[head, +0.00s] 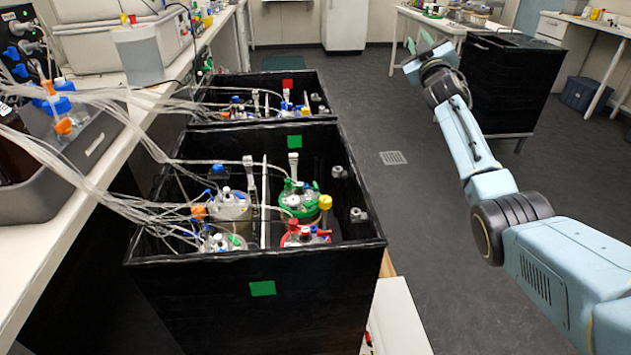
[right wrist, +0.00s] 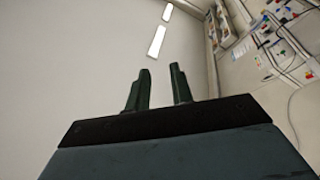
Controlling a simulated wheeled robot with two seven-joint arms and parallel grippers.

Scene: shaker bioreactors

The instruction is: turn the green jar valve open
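The green jar (head: 299,202) has a green lid with several ports and tubes. It stands in the right half of the near black box, in front of a white upright connector. Its valve is too small to make out for certain. My right gripper (head: 419,42) is raised at the upper right of the head view, far from the jar, above the floor. In the right wrist view, its two fingers (right wrist: 158,90) stand apart with nothing between them, pointing toward the ceiling. My left gripper is not in view.
The near black box (head: 255,300) also holds a red-lidded jar (head: 305,238) and clear jars on the left. A second black box (head: 262,80) stands behind it. Tubes run in from the left bench (head: 110,175). A black cabinet (head: 505,85) stands behind my right arm; the floor between is clear.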

